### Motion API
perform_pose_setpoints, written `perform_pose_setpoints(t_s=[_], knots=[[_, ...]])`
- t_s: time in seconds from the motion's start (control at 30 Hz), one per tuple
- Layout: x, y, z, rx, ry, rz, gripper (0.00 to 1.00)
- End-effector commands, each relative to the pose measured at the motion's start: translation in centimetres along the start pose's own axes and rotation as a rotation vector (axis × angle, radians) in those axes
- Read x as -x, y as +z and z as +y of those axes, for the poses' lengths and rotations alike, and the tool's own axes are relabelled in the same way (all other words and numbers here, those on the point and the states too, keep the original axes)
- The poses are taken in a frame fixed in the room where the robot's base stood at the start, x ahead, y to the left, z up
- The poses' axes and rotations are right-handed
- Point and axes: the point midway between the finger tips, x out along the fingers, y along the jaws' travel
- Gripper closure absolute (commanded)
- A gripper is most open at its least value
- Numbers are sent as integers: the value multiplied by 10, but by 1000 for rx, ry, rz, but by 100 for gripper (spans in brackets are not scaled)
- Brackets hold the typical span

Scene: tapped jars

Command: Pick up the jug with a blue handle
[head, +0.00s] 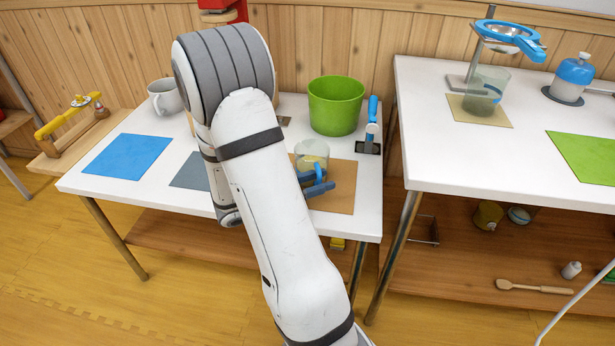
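A clear jug (311,153) with something pale inside stands on the brown mat (338,198) on the left table. A blue handle (319,188) shows at its front, partly covered by my arm. A second clear jug (490,82), with blue showing at its side, stands on a tan mat on the right table, under a blue-rimmed strainer (511,36). My arm bends over the left table and hides part of it. My gripper is hidden behind the arm, so its fingers and any contact with the jug do not show.
A green tub (336,105) and a small blue-topped tap stand (371,125) are behind the near jug. A grey mug (165,97) is at the back left. A blue mat (127,156) lies clear at left. A blue-and-white bottle (573,76) stands on the right table. A gap separates the tables.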

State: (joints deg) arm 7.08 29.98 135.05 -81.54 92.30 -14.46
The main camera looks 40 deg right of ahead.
Motion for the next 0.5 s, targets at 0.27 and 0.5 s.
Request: perform_pose_setpoints(t_s=[0.27,0.5], knots=[[-2,0,0,0,-1,1,71],[-2,0,0,0,-1,1,91]])
